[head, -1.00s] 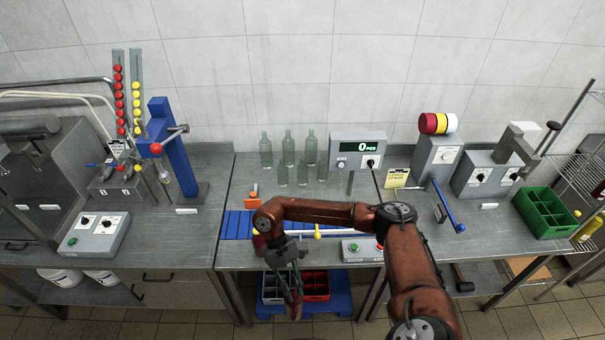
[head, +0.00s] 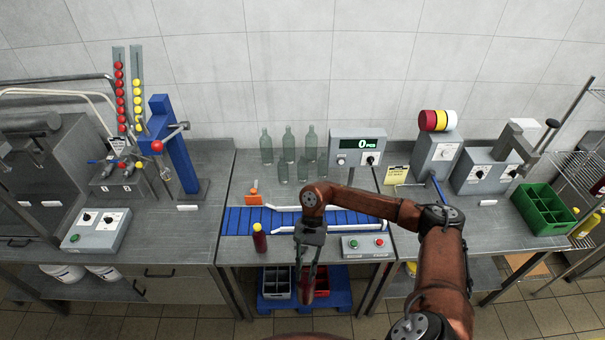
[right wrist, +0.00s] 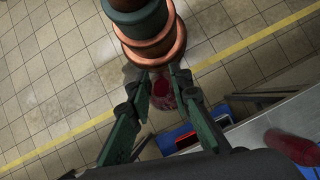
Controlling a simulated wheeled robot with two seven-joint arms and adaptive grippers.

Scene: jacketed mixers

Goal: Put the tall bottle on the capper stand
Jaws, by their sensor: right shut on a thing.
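My right gripper (head: 308,284) hangs in front of the middle counter's front edge, pointing down. It is shut on a bottle with dark red contents, which shows between the fingers in the right wrist view (right wrist: 162,90). The fingers hide much of it, so its full height cannot be told. A second dark red bottle with a yellow-orange cap (head: 260,238) stands upright on the counter, left of the gripper. A blue upright press with a red-knobbed lever (head: 173,150), apparently the capper, stands on the left counter. My left gripper is not in view.
A blue conveyor (head: 240,221) with white rails crosses the middle counter. Several empty clear bottles (head: 289,145) stand behind it. A button box (head: 366,246) sits at the front right. Crates on a blue pallet (head: 338,297) are below. A green crate (head: 545,212) is at right.

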